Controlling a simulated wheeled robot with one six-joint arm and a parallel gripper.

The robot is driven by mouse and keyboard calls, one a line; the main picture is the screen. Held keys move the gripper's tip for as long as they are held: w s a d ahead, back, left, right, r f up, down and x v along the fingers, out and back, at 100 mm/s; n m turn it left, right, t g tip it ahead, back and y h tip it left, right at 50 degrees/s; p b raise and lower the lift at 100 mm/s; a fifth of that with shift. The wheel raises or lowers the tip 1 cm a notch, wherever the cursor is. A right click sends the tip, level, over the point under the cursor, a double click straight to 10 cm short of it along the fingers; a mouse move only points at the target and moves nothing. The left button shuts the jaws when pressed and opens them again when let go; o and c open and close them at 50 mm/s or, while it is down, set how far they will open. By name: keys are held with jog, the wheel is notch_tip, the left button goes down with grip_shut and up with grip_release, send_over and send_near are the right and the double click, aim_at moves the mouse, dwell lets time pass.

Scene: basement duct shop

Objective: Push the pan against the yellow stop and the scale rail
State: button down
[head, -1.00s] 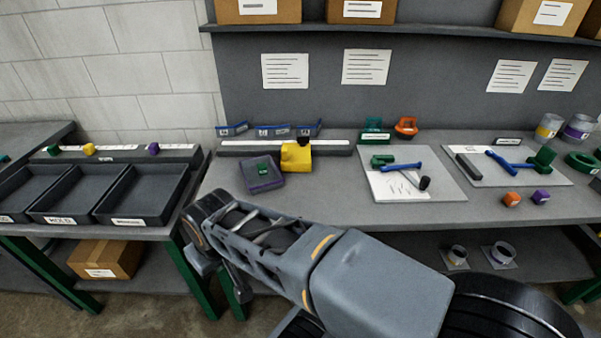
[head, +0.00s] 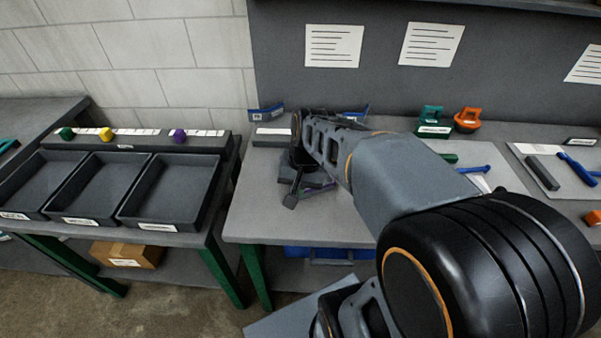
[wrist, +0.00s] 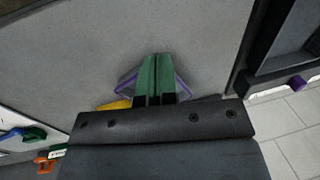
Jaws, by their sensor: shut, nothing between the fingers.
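The purple pan is mostly hidden by my gripper. The scale rail's left end (head: 272,137) shows at the bench back.
Three dark trays (head: 168,190) stand on the left table, with green, yellow and purple markers on the rail behind. A green clamp-like item (head: 432,116) and an orange one (head: 468,118) stand at the bench back right. The bench front left of my arm is clear.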

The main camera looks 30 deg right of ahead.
jog(key=w+d+f+m+y, duration=0.2)
jog(key=w+d+m+y, duration=0.2)
jog(key=d+m, duration=0.35)
jog(key=w+d+f+m+y, duration=0.1)
jog(key=w+d+m+y, duration=0.25)
jog(key=d+m, duration=0.45)
jog(key=shift+n+t+h, duration=0.25)
jog(key=shift+n+t, duration=0.15)
jog(key=shift+n, duration=0.15)
jog(key=x, duration=0.9)
jog(key=shift+d+f+p, duration=0.35)
jog(key=shift+d, duration=0.05)
jog(key=shift+w+a+r, duration=0.1)
jog(key=shift+w+a, duration=0.05)
jog(key=shift+a, duration=0.35)
jog(key=shift+w+a+r, duration=0.1)
jog(key=shift+a, duration=0.4)
jog(key=shift+w+a, duration=0.15)
jog(key=shift+a, duration=0.7)
jog(key=shift+p, duration=0.3)
